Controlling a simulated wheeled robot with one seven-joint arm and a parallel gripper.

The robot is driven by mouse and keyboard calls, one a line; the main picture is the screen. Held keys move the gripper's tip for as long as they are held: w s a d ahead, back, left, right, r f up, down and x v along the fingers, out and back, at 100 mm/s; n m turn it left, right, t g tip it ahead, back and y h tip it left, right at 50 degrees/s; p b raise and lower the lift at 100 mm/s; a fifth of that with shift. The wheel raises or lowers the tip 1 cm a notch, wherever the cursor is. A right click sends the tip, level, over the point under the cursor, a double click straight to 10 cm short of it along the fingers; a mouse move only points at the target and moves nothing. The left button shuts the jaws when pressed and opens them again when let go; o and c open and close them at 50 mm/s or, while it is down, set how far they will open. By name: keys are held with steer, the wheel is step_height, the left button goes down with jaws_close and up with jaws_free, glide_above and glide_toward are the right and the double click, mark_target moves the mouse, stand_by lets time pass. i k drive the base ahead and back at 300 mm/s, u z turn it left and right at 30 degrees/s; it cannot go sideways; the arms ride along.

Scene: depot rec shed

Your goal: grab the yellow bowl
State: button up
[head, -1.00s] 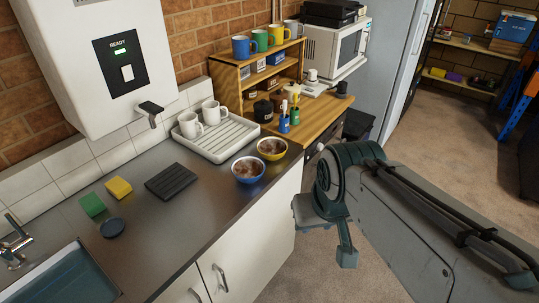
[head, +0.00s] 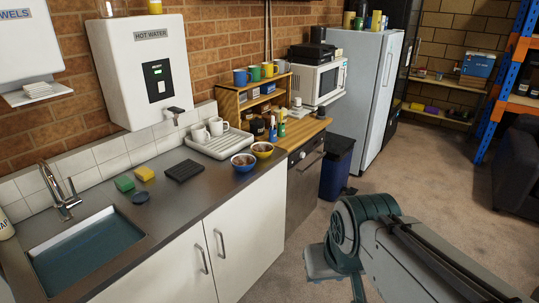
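The yellow bowl (head: 263,155) stands upright on the dark worktop near its front edge, just right of the drying tray, and holds something brown. A blue bowl (head: 244,167) with similar brown contents stands close beside it, to the left and nearer. My gripper (head: 338,268) is at the end of my grey and teal arm, low at the right over the floor. It is in front of the cabinets, well apart from the yellow bowl. The lower frame edge cuts part of it off, and its fingers do not show clearly.
A white drying tray (head: 219,149) with mugs stands behind the bowls. A black mat (head: 184,171), two sponges and a sink (head: 88,250) lie further left. A wooden shelf (head: 230,101) with mugs stands behind. A blue bin (head: 336,168) stands beyond the cabinets. The floor at right is open.

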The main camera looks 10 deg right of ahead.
mark_target(261, 149)
steer(key=z, duration=0.65)
steer(key=i, duration=1)
steer(key=z, duration=0.45)
steer(key=i, duration=1.05)
steer(key=u, duration=1.3)
steer(key=i, duration=1.05)
steer(key=u, duration=0.3)
